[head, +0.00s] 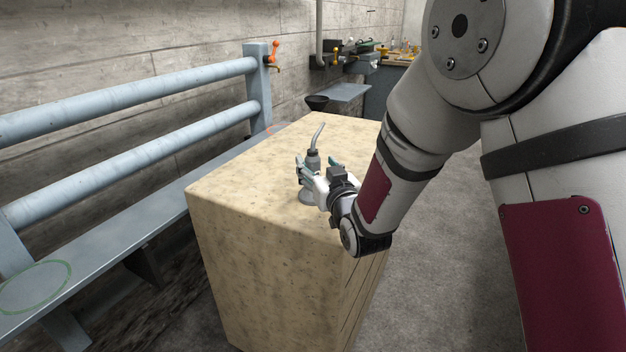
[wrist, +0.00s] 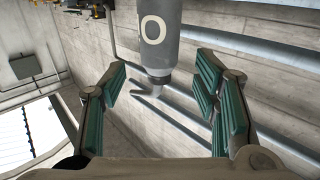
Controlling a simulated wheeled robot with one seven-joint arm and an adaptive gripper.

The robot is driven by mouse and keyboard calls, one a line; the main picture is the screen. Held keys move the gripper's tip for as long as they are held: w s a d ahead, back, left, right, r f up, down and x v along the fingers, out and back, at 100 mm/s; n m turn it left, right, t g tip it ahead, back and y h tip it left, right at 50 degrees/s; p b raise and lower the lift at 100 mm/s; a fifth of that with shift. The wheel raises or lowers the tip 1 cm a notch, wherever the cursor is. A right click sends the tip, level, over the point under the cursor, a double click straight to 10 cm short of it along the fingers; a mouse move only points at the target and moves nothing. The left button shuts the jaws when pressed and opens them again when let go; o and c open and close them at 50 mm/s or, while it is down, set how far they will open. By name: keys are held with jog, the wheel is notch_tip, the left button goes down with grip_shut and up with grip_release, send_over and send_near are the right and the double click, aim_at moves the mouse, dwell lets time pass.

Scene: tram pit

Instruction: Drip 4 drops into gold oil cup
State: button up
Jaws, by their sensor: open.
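A grey oil can (head: 313,158) with a thin bent spout stands on the tan block, near its right side. Its wide base shows below my gripper (head: 317,168). In the wrist view the can (wrist: 157,38) carries a pale round mark, and its dark neck shows lower in the picture. My gripper (wrist: 162,82) is open, with its green-padded fingers on either side of the can and visible gaps between pads and can. I cannot make out a gold oil cup for certain; small yellow things at the far end are too small to tell.
The tan block (head: 252,190) has a clear top around the can. Blue-grey rails (head: 130,92) and a bench (head: 110,255) with a green ring run along the left wall. An orange-handled valve (head: 274,52), a dark funnel (head: 317,102) and a cluttered workbench (head: 400,58) lie farther back.

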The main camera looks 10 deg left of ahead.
aim_at(315, 162)
jog(key=x, duration=0.4)
jog(key=shift+w, duration=0.2)
grip_shut()
